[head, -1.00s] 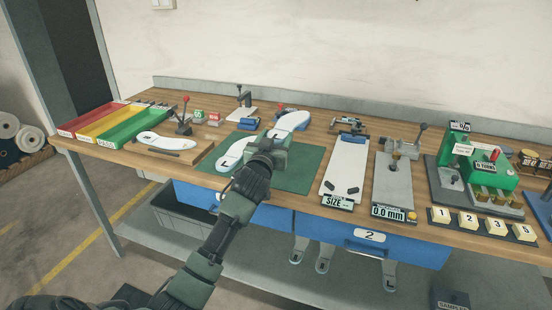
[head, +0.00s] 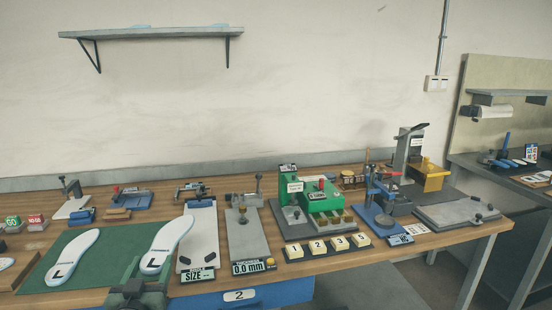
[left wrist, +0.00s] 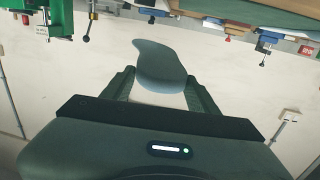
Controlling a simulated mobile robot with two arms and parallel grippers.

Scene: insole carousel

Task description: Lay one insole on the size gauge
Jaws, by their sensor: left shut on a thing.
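My left gripper (head: 145,276) is at the bottom of the head view, shut on a white insole (head: 167,243) marked L. It holds the insole by the near end, over the right part of the green mat, with the far end close to the left edge of the size gauge (head: 204,222). The gauge is a white board with a SIZE label and two dark stops at its near end; no insole lies on it. The left wrist view shows the held insole (left wrist: 160,64) between the two fingers. A second L insole (head: 73,257) lies on the mat. My right gripper is out of view.
The green mat (head: 108,243) lies left of the gauge. A grey thickness gauge (head: 245,238) reading 0.0 mm stands just right of it. Farther right are a green machine (head: 315,196), numbered blocks (head: 327,246) and a blue press (head: 383,210). Small tools stand behind.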

